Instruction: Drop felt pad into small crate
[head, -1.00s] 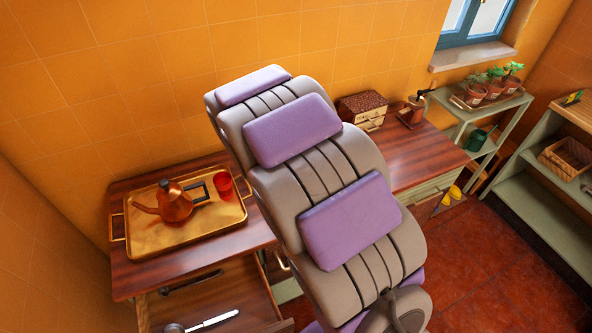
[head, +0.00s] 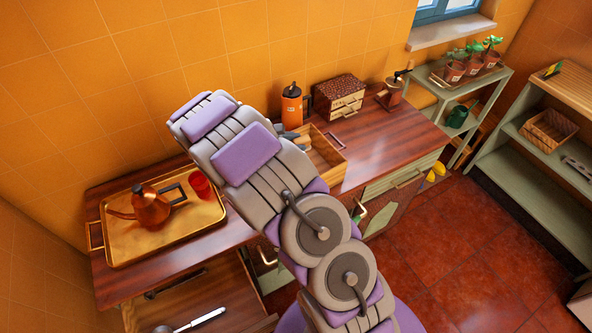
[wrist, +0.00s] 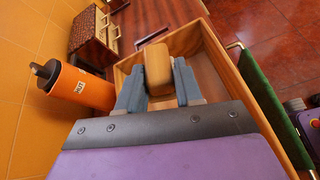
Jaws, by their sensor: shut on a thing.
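My gripper (wrist: 158,86) is shut on the felt pad (wrist: 157,66), a tan block with rounded edges, in the wrist view. The small crate (head: 334,157) is an open, light-wood box on the counter in the head view, partly hidden by my arm. In the wrist view, the crate's wall (wrist: 252,104) runs along the right, and the pad shows against the crate's opening. I cannot tell how high the pad is above the crate floor. In the head view, my arm hides the pad and most of my gripper.
An orange flask (head: 292,106) stands close to the crate, with a speckled drawer box (head: 338,97) and a grinder (head: 391,93) beyond. A gold tray (head: 126,243) holds a copper pot and red cup. The counter (head: 400,142) right of the crate is clear.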

